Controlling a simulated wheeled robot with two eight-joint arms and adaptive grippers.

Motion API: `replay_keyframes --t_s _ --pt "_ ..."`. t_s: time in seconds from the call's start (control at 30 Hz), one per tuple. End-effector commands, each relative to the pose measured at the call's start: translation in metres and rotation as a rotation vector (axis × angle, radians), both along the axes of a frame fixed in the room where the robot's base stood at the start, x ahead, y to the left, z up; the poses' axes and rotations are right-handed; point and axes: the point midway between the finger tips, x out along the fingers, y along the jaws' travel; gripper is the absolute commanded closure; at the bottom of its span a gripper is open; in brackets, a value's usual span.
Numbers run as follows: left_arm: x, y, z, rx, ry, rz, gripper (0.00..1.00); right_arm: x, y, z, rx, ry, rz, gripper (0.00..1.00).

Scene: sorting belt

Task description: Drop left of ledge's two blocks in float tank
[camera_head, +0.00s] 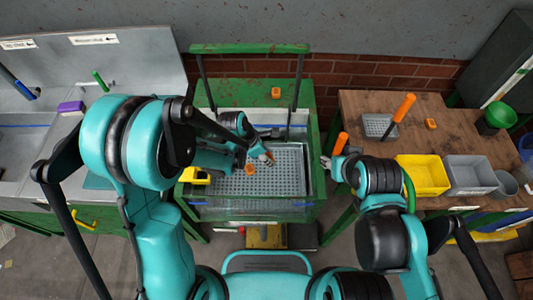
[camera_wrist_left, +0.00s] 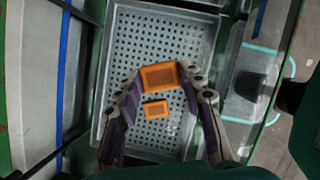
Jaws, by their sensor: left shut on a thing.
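My left gripper (camera_head: 267,157) is over the float tank (camera_head: 312,188), a clear-walled tank with a perforated grey tray (camera_wrist_left: 190,38) inside. In the left wrist view its fingers (camera_wrist_left: 160,88) are shut on an orange block (camera_wrist_left: 159,72), held above the tray. A second orange block, smaller in that view (camera_wrist_left: 155,109), lies lower on the tray; it also shows in the head view (camera_head: 250,169). Another orange block (camera_head: 276,92) sits on the ledge (camera_head: 235,96) behind the tank. My right gripper (camera_head: 326,161) is beside the tank's right side; its fingers are too small to read.
A yellow object (camera_head: 195,176) sits at the tank's left edge. Dark posts rise at the back. On the right, a wooden table (camera_head: 365,103) bears a yellow bin (camera_head: 423,175), a grey bin (camera_head: 470,175) and an orange-handled tool (camera_head: 404,107). A sink counter is on the left.

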Motion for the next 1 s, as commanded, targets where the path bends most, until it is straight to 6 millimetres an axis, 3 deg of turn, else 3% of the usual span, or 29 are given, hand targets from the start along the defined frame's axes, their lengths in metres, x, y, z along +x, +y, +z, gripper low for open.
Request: replay_keyframes --t_s 0.13,0.43,0.47,0.53,0.87,1.0 --pt "0.000 0.000 -0.014 0.000 0.000 0.000 0.89 0.000 0.000 -0.010 0.000 0.000 0.000 0.60" --pt "0.000 0.000 -0.014 0.000 0.000 0.000 0.89 0.000 0.000 -0.009 0.000 0.000 0.000 0.60" --pt "0.000 0.000 -0.014 0.000 0.000 0.000 0.54 0.000 0.000 -0.009 0.000 0.000 0.000 0.60" --pt "0.000 0.000 -0.014 0.000 0.000 0.000 0.37 0.000 0.000 -0.009 0.000 0.000 0.000 0.60" --pt "0.000 0.001 -0.013 0.000 0.000 0.000 0.37 0.000 0.000 -0.010 0.000 0.000 0.000 0.60" --pt "-0.002 0.005 -0.002 0.000 0.000 0.000 0.37 0.000 0.000 -0.010 0.000 0.000 0.000 0.60"
